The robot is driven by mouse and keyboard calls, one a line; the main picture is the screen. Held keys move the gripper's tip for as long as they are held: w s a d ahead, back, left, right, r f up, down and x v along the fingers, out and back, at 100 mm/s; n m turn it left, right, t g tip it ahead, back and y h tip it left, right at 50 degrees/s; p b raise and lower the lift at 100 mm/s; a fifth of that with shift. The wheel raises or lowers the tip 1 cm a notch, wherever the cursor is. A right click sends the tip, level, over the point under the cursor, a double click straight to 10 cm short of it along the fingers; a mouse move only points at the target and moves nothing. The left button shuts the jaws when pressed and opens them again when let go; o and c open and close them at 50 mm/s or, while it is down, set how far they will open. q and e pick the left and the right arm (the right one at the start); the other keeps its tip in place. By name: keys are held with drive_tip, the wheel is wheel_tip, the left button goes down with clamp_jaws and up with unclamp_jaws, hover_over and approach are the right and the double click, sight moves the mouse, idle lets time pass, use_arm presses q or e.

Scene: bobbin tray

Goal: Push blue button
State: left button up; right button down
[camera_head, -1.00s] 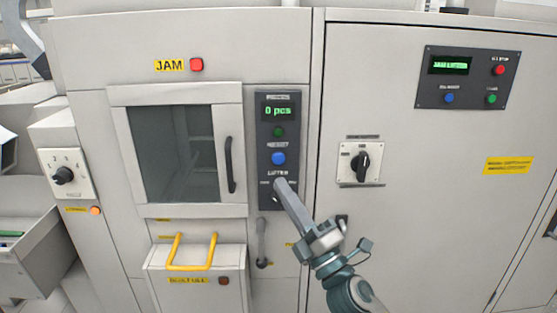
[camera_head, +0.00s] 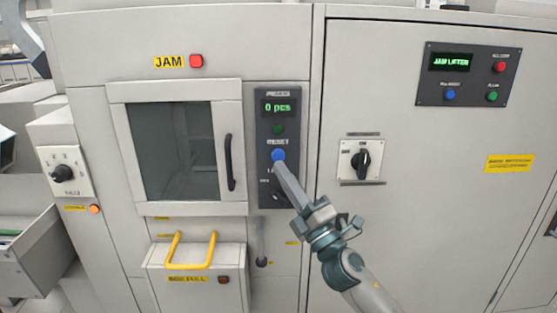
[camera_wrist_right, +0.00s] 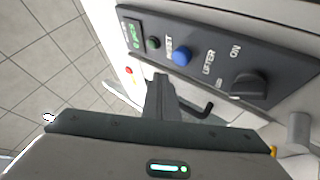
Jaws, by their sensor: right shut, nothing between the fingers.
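The blue button (camera_head: 278,154) sits on the dark narrow panel, under the word RESET and above the LIFTER knob. It also shows in the right wrist view (camera_wrist_right: 182,57). My right gripper (camera_head: 280,167) is shut and empty, with its tips at the button's lower edge in the head view. In the right wrist view the shut fingers (camera_wrist_right: 160,80) point toward the panel just beside the button. I cannot tell whether they touch it. A second, smaller blue button (camera_head: 450,95) is on the upper right panel. My left gripper is not in view.
Below the button is the black LIFTER knob (camera_wrist_right: 250,85). A green button (camera_head: 278,129) and a display reading 0 pcs (camera_head: 278,107) are above. A windowed door with a black handle (camera_head: 230,162) is to the left. A rotary switch (camera_head: 361,160) is to the right.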

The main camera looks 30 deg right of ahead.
sight(275, 153)
drive_tip(key=shift+w+d, duration=0.35)
drive_tip(key=shift+w, duration=0.2)
drive_tip(key=shift+w+d, duration=0.3)
drive_tip(key=shift+w, duration=0.2)
drive_tip(key=shift+w+d, duration=0.5)
drive_tip(key=shift+w, duration=0.25)
idle(2.5)
drive_tip(key=shift+s+a, duration=0.1)
drive_tip(key=shift+s, duration=0.05)
idle(0.3)
drive_tip(key=shift+s+a, duration=0.4)
drive_tip(key=shift+s, duration=0.25)
drive_tip(key=shift+s, duration=0.1)
drive_tip(key=s+a, duration=0.1)
drive_tip(key=s, duration=0.1)
drive_tip(key=s+a+p, duration=0.1)
drive_tip(key=s, duration=0.1)
drive_tip(key=shift+a, duration=0.3)
drive_tip(key=shift+f, duration=0.1)
idle(0.9)
